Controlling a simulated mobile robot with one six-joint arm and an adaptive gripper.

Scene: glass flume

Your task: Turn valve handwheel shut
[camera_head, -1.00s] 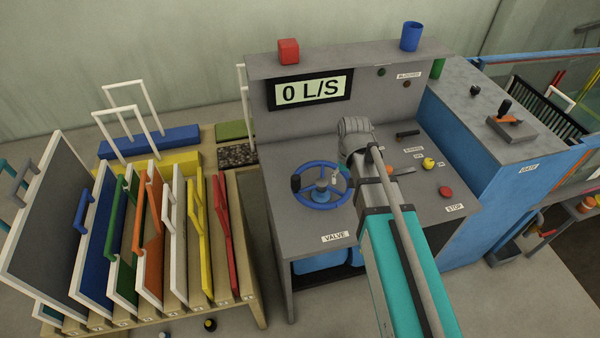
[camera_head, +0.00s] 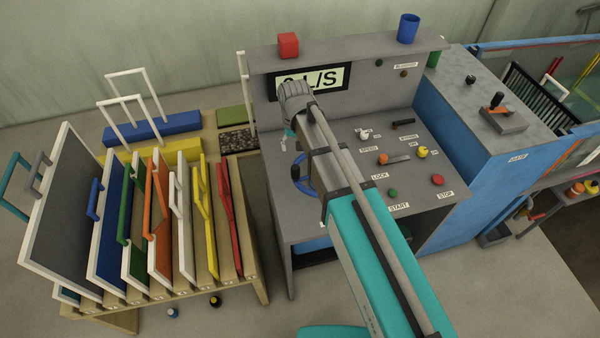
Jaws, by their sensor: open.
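The blue valve handwheel (camera_head: 304,187) is on the left of the grey console top. Only the left part of its rim shows, with a dark knob (camera_head: 297,171) on it; my arm hides the rest, including the hub. My gripper (camera_head: 287,142) is small in view at the arm's end, partly hidden by the wrist. It is open and appears above and behind the wheel's left side. I see no contact with the wheel, but depth is hard to judge. The flow display (camera_head: 328,79) is partly covered by my wrist; "L/S" is readable.
A rack of coloured panels (camera_head: 160,215) stands left of the console. The console's right side carries small knobs and a red stop button (camera_head: 437,180). A red cube (camera_head: 288,45) and blue cup (camera_head: 408,28) sit on the upper shelf. A blue cabinet (camera_head: 470,160) stands right.

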